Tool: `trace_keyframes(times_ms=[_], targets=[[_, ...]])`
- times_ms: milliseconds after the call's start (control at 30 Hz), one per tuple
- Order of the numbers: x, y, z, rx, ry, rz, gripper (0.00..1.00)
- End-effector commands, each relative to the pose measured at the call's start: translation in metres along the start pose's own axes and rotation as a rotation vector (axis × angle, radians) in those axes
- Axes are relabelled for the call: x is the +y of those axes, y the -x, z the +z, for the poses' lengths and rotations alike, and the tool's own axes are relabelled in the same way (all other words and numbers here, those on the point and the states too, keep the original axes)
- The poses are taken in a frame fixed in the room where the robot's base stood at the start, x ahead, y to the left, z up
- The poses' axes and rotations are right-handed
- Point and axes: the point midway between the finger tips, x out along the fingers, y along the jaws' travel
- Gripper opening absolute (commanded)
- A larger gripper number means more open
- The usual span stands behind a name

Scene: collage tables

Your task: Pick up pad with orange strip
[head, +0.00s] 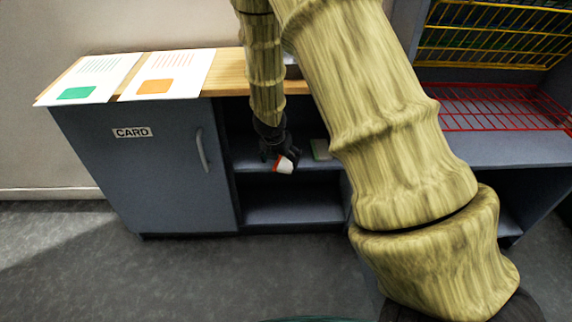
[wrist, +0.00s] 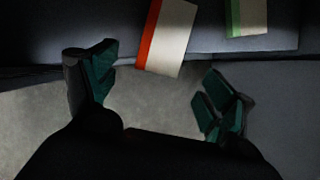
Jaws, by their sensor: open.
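The pad with the orange strip (wrist: 172,38) is cream, with the strip along its left side in the wrist view. It lies at the shelf's front edge, and its near end reaches over that edge. In the head view the pad (head: 284,167) shows just below my gripper (head: 279,152), which hides part of it. In the wrist view my gripper (wrist: 160,82) is open, with dark green fingertips wide apart. The pad's near end appears between them in the picture; I cannot tell the depth gap. I see no contact.
A pad with a green strip (wrist: 250,17) lies to the right on the shelf, also in the head view (head: 321,149). The cabinet door marked CARD (head: 150,170) is closed. Two printed sheets (head: 90,78) (head: 168,74) lie on top. A red wire rack (head: 500,107) stands right.

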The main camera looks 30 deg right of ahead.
Motion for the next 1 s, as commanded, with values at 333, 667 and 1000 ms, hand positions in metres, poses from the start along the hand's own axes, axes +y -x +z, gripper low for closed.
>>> trace_keyframes(times_ms=[333,667,1000], targets=[[-0.001,-0.027,-0.004,0.003,-0.002,0.000,0.83],[-0.001,-0.053,-0.002,0.001,-0.001,0.001,0.83],[-0.001,-0.053,-0.002,0.001,-0.001,0.000,0.48]])
